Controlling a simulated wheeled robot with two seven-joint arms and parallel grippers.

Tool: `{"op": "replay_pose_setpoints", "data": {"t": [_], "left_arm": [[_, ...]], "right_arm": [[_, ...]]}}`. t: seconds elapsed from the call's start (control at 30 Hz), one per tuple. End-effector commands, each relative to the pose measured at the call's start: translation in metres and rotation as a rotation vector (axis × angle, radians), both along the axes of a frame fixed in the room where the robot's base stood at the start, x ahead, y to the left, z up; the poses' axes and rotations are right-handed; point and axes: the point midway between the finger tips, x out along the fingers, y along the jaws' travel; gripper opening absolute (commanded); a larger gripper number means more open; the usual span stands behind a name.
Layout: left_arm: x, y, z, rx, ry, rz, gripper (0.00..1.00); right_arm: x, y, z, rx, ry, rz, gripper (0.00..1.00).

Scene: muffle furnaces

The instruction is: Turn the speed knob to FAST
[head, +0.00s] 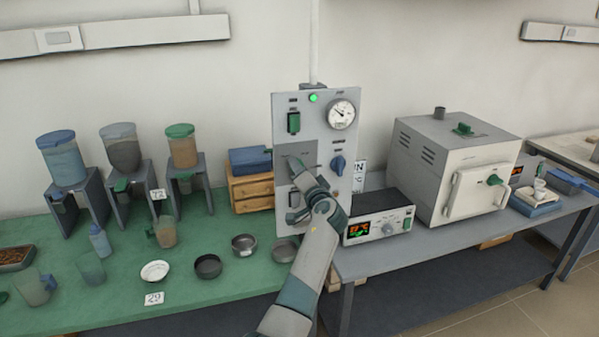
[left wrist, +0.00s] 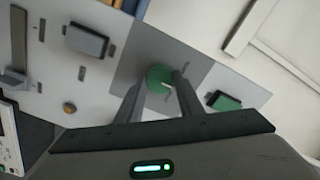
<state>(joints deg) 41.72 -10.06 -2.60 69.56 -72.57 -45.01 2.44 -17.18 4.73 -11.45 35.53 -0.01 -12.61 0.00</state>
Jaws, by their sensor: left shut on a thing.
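The control panel (head: 315,130) stands upright at the back, between the green bench and the grey bench. In the left wrist view a round green knob (left wrist: 159,76) with a light pointer mark sits on the panel's darker grey plate (left wrist: 199,72). My left gripper (left wrist: 158,84) is shut on this knob, one finger on each side. In the head view the gripper (head: 296,165) is against the plate and hides the knob. The lettering around the knob is too small to read. My right gripper is not in view.
A controller box (head: 375,220) and a white furnace (head: 455,165) stand to the right. Metal dishes (head: 244,244) lie on the left bench.

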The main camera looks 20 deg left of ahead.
Motion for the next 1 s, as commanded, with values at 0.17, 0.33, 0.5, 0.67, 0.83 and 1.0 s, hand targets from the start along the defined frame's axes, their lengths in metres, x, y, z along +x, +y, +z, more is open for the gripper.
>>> {"op": "replay_pose_setpoints", "data": {"t": [0.17, 0.33, 0.5, 0.67, 0.83, 1.0], "left_arm": [[0.000, 0.001, 0.002, 0.140, 0.092, 0.000, 0.11], [0.000, 0.000, 0.002, 0.273, 0.185, 0.000, 0.11], [0.000, 0.001, 0.002, 0.405, 0.272, 0.001, 0.11], [0.000, 0.000, 0.002, 0.513, 0.346, 0.002, 0.11], [0.000, 0.001, 0.001, 0.600, 0.404, 0.001, 0.11], [0.000, 0.001, 0.001, 0.650, 0.438, 0.001, 0.11]], "right_arm": [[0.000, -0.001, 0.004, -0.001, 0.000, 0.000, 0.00], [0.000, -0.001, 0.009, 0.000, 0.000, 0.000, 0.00], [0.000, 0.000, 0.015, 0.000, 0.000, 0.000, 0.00], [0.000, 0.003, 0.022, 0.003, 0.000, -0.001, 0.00], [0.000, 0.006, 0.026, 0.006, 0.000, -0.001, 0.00], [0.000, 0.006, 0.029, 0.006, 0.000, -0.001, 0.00]]}}
